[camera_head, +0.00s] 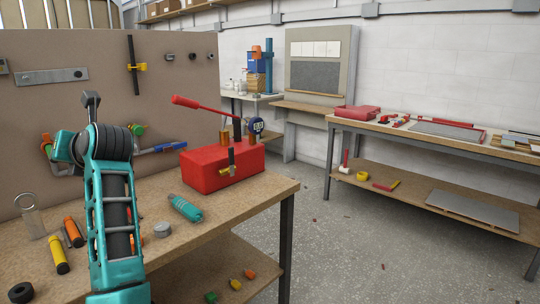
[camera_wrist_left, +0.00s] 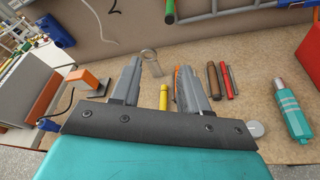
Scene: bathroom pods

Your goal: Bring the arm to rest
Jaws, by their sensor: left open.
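My left arm (camera_head: 112,205), teal with dark joints, is raised over the near-left part of the wooden workbench (camera_head: 245,195). In the left wrist view my left gripper (camera_wrist_left: 161,66) has its two grey fingers spread apart, with nothing held between them. Beyond the fingers lie a yellow cylinder (camera_wrist_left: 163,97) and a metal ring-topped piece (camera_wrist_left: 151,62), both apart from the gripper as far as I can tell. My right gripper does not show in either view.
A brown pegboard (camera_head: 85,85) with tools stands behind. Grey floor (camera_head: 330,230) lies open between this bench and the right-hand table (camera_head: 440,142).

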